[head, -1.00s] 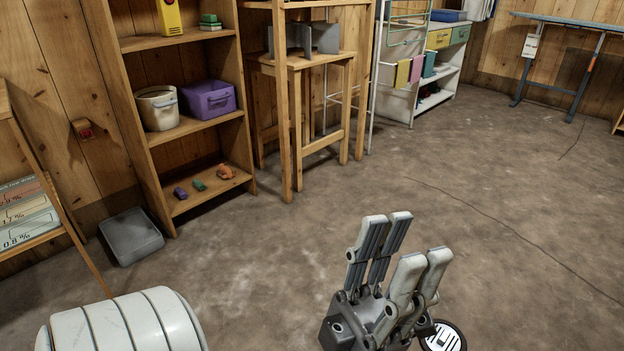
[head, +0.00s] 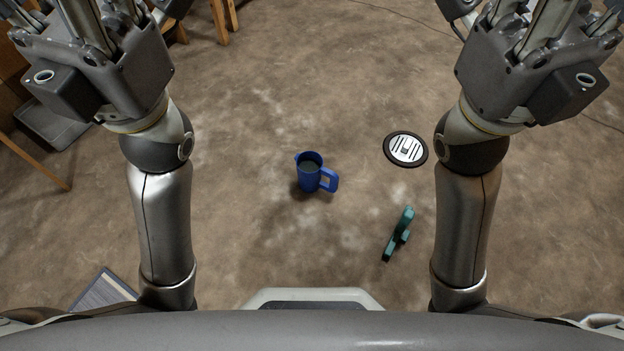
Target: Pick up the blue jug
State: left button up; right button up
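The blue jug (head: 308,179) stands upright on the floor near the middle of the head view, its open top facing up and its handle to the lower right. My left gripper (head: 95,12) is at the top left, raised above the floor and well apart from the jug; its fingertips are cut off by the frame edge. My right gripper (head: 535,12) is at the top right, also apart from the jug, with its fingertips cut off. I cannot tell whether either is open or shut.
A round black-and-white disc (head: 406,149) and a teal object (head: 399,235) lie on the floor right of the jug. A grey box (head: 52,125) is at the left, and a flat grey-blue item (head: 104,291) at the lower left. Floor around the jug is clear.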

aim_at(310, 169)
jog(key=l+u, duration=1.25)
jog(key=l, duration=0.15)
